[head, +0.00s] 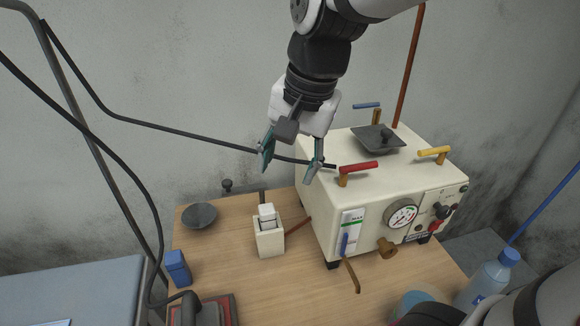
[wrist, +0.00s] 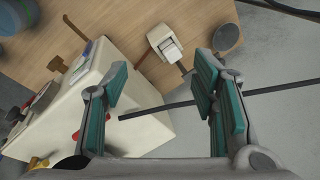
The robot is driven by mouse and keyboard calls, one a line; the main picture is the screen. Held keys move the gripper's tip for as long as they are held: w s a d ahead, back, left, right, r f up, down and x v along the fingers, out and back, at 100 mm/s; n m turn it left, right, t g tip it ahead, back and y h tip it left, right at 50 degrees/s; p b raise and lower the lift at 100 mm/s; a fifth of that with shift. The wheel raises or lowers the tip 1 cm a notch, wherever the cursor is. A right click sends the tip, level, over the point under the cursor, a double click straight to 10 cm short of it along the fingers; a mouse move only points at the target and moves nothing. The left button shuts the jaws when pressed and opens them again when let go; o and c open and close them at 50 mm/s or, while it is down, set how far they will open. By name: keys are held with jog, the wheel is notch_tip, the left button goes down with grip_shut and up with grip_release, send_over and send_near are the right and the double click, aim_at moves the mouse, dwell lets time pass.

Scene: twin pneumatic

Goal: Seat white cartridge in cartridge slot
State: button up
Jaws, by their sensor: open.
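The white cartridge (head: 267,212) stands upright in the top of a small cream block (head: 269,242) on the wooden table, with its upper part sticking out. I take this block's opening for the cartridge slot; the cartridge hides it, and I cannot tell how deep the cartridge sits. In the wrist view the cartridge (wrist: 170,49) and block (wrist: 160,36) lie beyond the fingertips, near the upper middle. My gripper (head: 289,170) is open and empty, above the block and slightly right, by the machine's left top edge. It also shows in the wrist view (wrist: 163,78).
A cream machine (head: 335,222) with a gauge (head: 402,215) and red (head: 358,168) and yellow handles (head: 434,151) stands right. A black cable (head: 170,128) passes behind my gripper. A dark dish (head: 199,215) and blue block (head: 177,267) lie left. Bare table lies in front.

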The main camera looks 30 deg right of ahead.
jog(key=s+r+n+t+h, duration=0.1)
jog(key=s+n+t, duration=0.1)
jog(key=s+n, duration=0.7)
jog(key=shift+s+d+r, duration=0.2)
jog(key=shift+s+r, duration=0.05)
jog(key=shift+s, duration=0.7)
